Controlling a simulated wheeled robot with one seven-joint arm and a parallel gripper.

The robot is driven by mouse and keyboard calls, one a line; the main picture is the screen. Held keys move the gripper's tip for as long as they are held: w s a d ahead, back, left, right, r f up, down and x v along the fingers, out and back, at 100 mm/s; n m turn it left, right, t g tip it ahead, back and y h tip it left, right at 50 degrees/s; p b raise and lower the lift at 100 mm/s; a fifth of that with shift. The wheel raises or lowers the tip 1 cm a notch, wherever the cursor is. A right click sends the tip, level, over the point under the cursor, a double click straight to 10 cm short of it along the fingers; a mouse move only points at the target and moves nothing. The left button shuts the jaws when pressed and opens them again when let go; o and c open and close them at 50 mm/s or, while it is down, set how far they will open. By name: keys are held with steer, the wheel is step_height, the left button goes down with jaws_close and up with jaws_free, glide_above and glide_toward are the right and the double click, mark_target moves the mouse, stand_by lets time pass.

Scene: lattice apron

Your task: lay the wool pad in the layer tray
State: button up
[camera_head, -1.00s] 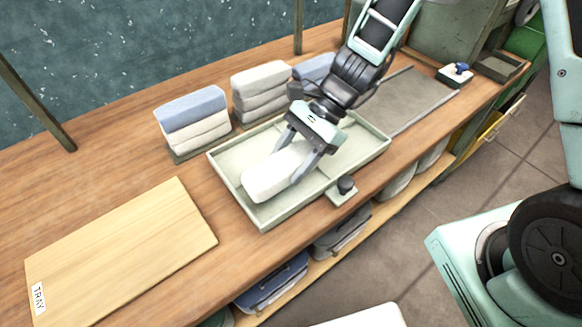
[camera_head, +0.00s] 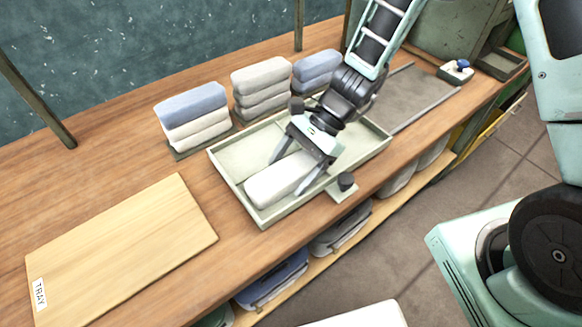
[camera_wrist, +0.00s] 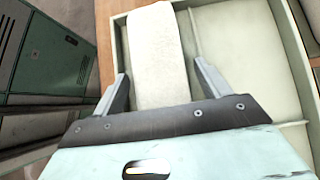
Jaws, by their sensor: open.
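The white wool pad (camera_head: 276,180) lies in the front left part of the pale green layer tray (camera_head: 262,221) on the bench. In the wrist view the pad (camera_wrist: 158,50) lies along the tray's wall (camera_wrist: 118,42), between my spread fingers. My gripper (camera_head: 300,174) is open over the pad's right end, with gaps between the fingers and the pad's sides. The gripper also shows in the wrist view (camera_wrist: 160,90). I cannot tell how closely the fingertips approach the tray floor.
Folded stacks stand behind the tray: blue over white (camera_head: 192,112), white (camera_head: 262,85) and blue-grey (camera_head: 316,70). A wooden board (camera_head: 120,250) labelled TRAY lies left. A dark knob (camera_head: 346,181) sits at the tray's front edge. A grey mat (camera_head: 408,92) lies right.

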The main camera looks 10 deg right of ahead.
steer(key=v, duration=1.1)
steer(key=s+a+r+n+t+h, duration=0.1)
steer(key=s+r+n+h, duration=0.2)
steer(key=s+n, duration=0.5)
steer(key=s+a+r+n+t+h, duration=0.1)
steer(key=s+r+n+h, duration=0.3)
steer(key=s+n, duration=0.5)
steer(key=n+t, duration=0.1)
steer(key=n, duration=0.3)
steer(key=shift+a+r+t+h, duration=0.3)
steer(key=shift+a+r, duration=0.05)
steer(key=shift+a, duration=0.05)
